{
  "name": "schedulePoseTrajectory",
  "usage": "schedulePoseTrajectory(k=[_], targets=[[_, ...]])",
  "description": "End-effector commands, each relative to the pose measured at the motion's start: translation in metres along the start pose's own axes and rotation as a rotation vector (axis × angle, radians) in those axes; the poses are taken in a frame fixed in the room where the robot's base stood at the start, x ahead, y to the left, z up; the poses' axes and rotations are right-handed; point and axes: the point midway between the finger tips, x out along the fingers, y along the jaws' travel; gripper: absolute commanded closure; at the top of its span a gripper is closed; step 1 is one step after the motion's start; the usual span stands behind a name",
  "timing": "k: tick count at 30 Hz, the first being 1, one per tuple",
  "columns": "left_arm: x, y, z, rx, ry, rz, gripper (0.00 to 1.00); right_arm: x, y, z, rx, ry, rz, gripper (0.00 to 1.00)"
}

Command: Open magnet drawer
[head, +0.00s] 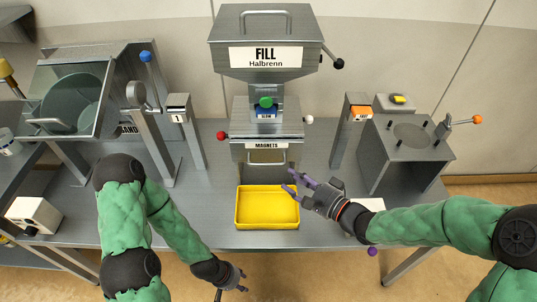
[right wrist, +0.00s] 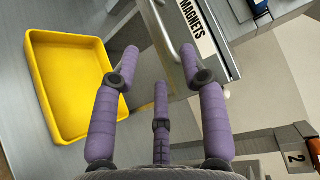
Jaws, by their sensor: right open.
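The magnet drawer (head: 267,157) is in the lower part of the central machine, under a label reading MAGNETS, with a bar handle on its front. In the right wrist view the drawer handle (right wrist: 167,32) runs just beyond the fingertips, left of the MAGNETS label. My right gripper (head: 296,183) is open, with purple fingers pointing at the drawer front from the right. In the right wrist view its fingers (right wrist: 160,70) are spread, and the handle lies between the upper two; contact cannot be told. My left gripper (head: 235,279) hangs low at the table's front edge, its fingers unclear.
A yellow tray (head: 267,225) sits on the table right below the drawer. The FILL hopper (head: 265,55) is above. A post with an orange top (head: 352,125) and a grey box (head: 405,155) stand at right. A tilted glass-fronted unit (head: 70,100) stands at left.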

Motion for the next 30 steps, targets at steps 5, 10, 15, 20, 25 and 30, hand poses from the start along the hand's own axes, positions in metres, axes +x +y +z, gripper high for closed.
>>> schedulePoseTrajectory(k=[5,10,15,20,25,30], targets=[[0.007,-0.003,0.000,0.000,-0.002,0.000,0.60,0.018,0.002,0.001,0.000,-0.004,0.000,0.56],[0.019,-0.007,0.000,0.000,-0.001,0.000,0.60,0.048,0.004,0.001,-0.002,-0.006,0.000,0.56],[0.028,-0.010,-0.001,0.000,-0.001,0.000,0.60,0.077,0.003,0.001,-0.001,-0.003,0.001,0.56],[0.034,-0.012,-0.001,0.000,-0.001,0.000,0.60,0.096,0.003,0.001,0.000,-0.002,0.002,0.56],[0.036,-0.013,-0.001,0.000,0.000,0.000,0.60,0.105,0.002,0.000,0.001,-0.001,0.002,0.56],[0.036,-0.013,-0.001,0.000,0.000,0.000,0.60,0.107,0.001,0.000,0.001,0.000,0.002,0.56]])
